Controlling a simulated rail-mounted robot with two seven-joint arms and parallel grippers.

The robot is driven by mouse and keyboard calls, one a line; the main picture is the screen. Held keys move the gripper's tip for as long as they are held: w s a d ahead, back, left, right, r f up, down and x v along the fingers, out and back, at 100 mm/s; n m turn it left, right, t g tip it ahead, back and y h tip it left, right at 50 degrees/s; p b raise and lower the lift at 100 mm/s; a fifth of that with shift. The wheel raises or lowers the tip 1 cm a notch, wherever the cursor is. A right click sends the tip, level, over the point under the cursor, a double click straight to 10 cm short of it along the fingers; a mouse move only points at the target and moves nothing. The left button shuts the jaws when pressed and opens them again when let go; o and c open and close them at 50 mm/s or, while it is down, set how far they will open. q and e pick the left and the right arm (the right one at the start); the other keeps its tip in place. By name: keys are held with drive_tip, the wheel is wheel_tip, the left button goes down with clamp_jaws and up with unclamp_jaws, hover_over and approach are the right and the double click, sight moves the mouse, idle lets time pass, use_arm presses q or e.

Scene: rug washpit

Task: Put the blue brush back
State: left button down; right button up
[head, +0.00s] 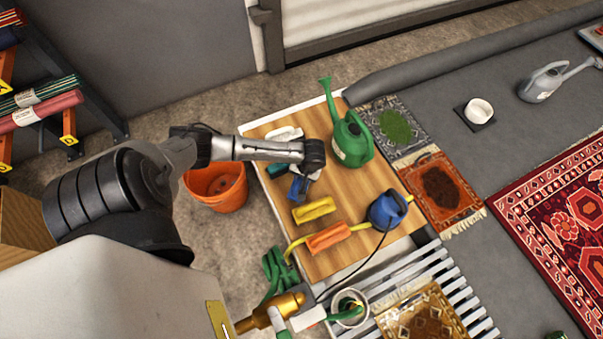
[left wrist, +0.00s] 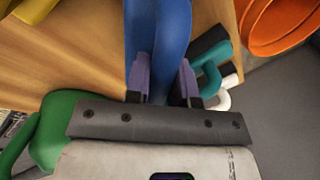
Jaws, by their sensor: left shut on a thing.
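The blue brush (head: 296,190) is at the left side of the wooden tabletop (head: 357,183) in the head view. My left gripper (head: 305,178) reaches over the tabletop from the left and is shut on the brush. In the left wrist view, the purple fingertips of the gripper (left wrist: 160,85) close on both sides of the blue brush (left wrist: 172,35), which runs up out of the picture. I cannot tell whether the brush touches the tabletop. A yellow brush (head: 314,210) and an orange one (head: 328,237) lie nearer the front. Teal (head: 276,170) and white (head: 285,134) items lie behind, partly hidden by my arm.
A green watering can (head: 352,142) stands just right of my gripper. A blue round container (head: 388,209) stands at the tabletop's right front. An orange bucket (head: 217,188) is on the floor to the left. Small rug pieces (head: 440,190) lie right of the tabletop.

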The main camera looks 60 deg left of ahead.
use_arm(q)
drive_tip(key=shift+d+f, duration=0.1)
drive_tip(key=shift+f, duration=0.3)
drive_tip(key=c, duration=1)
unclamp_jaws()
drive_tip(key=shift+r, duration=0.25)
drive_tip(key=p+v, duration=0.6)
drive_tip(key=v, duration=0.6)
drive_tip(key=s+d+m+t+h, duration=0.1)
drive_tip(key=s+d+m, duration=0.2)
drive_tip(key=d, duration=0.4)
drive_tip(key=s+d+m+t+h, duration=0.1)
drive_tip(key=s+d+m, duration=0.25)
drive_tip(key=d, duration=0.35)
drive_tip(key=s+d+r+m+t, duration=0.1)
drive_tip(key=s+r, duration=0.2)
drive_tip(key=s+d+r+m+t, duration=0.1)
drive_tip(key=s+r+m, duration=0.1)
drive_tip(key=s+d+r+m+t, duration=0.1)
drive_tip(key=s+r, duration=0.2)
drive_tip(key=shift+s+d+r+p, duration=0.15)
drive_tip(key=shift+s+r+p, duration=0.15)
drive_tip(key=shift+s+r, duration=0.1)
